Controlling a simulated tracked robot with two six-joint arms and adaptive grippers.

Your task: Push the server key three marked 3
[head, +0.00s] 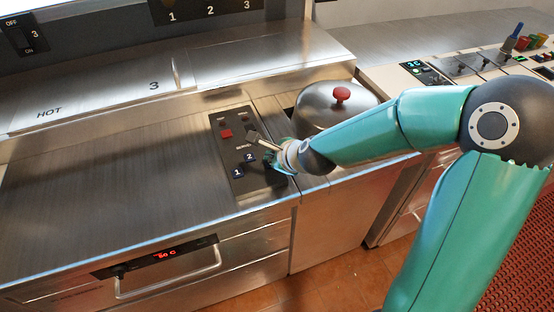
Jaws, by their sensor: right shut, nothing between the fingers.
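A dark key panel (212,128) lies on the steel counter near the middle of the head view. The blue key 1 (238,172) and the blue key 2 (250,157) show on its lower part. A key marked 3 cannot be made out; my right gripper covers the part of the panel beyond key 2. My right gripper (256,137) is shut and empty, low over the panel's right side. I cannot tell whether its tip touches the panel. My left gripper is not in view.
A red button (226,134) sits higher on the panel. A steel pot lid with a red knob (341,94) is close behind my right forearm. A raised steel shelf marked HOT (90,97) runs along the back. The counter left of the panel (110,190) is clear.

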